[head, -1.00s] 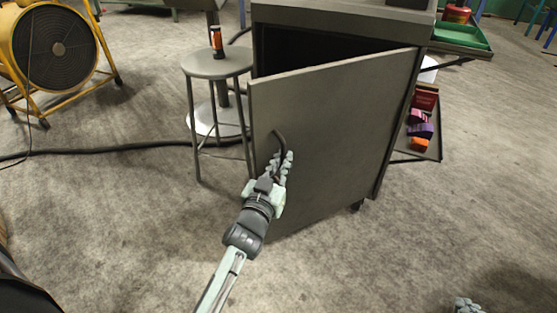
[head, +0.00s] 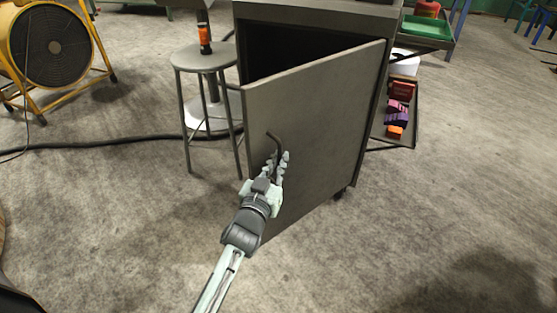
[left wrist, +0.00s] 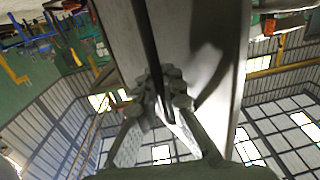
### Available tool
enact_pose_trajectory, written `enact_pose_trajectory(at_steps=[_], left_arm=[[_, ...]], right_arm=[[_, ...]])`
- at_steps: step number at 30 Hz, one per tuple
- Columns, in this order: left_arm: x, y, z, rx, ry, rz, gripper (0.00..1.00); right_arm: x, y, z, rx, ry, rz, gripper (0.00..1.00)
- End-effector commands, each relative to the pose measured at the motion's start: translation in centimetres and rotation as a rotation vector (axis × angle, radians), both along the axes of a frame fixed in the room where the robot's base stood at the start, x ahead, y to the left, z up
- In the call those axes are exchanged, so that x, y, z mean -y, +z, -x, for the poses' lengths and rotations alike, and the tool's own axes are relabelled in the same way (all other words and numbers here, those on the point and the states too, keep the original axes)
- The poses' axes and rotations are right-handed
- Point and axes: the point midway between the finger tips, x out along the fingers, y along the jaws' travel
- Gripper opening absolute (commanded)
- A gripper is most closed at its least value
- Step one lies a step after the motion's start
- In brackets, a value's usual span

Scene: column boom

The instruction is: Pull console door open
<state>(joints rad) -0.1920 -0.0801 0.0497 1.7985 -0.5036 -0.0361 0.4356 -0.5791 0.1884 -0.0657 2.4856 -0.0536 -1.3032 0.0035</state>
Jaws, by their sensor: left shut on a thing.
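The grey console (head: 300,14) stands at the top middle of the head view. Its door (head: 318,125) is swung part way open, with a dark gap above its top edge into the interior. My left gripper (head: 276,165) is shut on the dark bent handle (head: 274,143) on the door's front. In the left wrist view the fingers (left wrist: 162,92) close around the handle bar (left wrist: 146,40), which runs up the picture along the door face (left wrist: 205,60). My right gripper is not in view.
A round grey stool (head: 204,60) with an orange-and-black bottle (head: 205,38) stands close left of the door. A yellow fan (head: 52,45) is at far left. A tray of coloured boxes (head: 398,125) is right of the console. The floor in front is clear.

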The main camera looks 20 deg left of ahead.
Motion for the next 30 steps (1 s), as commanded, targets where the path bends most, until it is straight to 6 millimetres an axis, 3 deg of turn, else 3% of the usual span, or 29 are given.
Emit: enact_pose_trajectory(at_steps=[16,17,21,30], left_arm=[[0.33,0.31,-0.21,0.007,-0.006,0.0,0.0],[0.33,0.31,-0.22,0.007,-0.006,0.0,0.11],[0.27,0.27,-0.19,0.006,-0.004,0.001,0.29],[0.11,0.21,-0.1,0.003,-0.002,0.0,0.3]], right_arm=[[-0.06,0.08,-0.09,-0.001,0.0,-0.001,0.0],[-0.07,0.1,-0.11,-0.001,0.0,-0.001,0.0],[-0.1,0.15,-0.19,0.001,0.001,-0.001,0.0],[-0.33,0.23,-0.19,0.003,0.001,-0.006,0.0]])
